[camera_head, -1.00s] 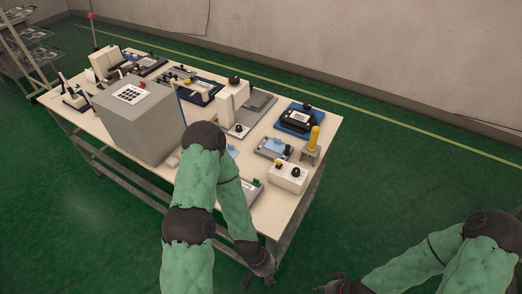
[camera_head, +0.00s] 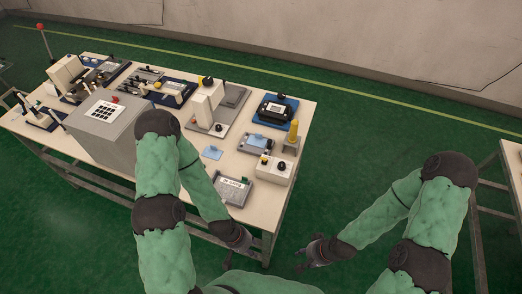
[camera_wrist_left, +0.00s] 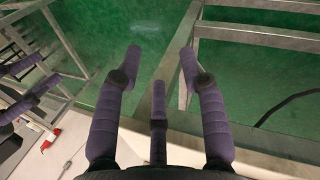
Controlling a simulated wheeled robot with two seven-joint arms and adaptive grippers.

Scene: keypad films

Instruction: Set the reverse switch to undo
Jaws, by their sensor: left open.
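I cannot tell for certain which device carries the reverse switch, as labels are too small to read. A white control box (camera_head: 275,170) with a black knob and a yellow button stands near the table's right front edge. My left gripper (camera_head: 232,264) is low, off the table's front edge and apart from these devices. In the left wrist view its fingers (camera_wrist_left: 161,58) are spread and empty. My right gripper (camera_head: 306,264) hangs over the floor in front of the table; its jaw opening is too small to judge.
The table (camera_head: 229,158) holds several devices, including a big grey box (camera_head: 108,135), a blue-based unit (camera_head: 274,110) and a yellow-handled lever (camera_head: 293,131). Another table edge (camera_head: 511,160) shows at far right. Green floor (camera_head: 390,140) is open between the two.

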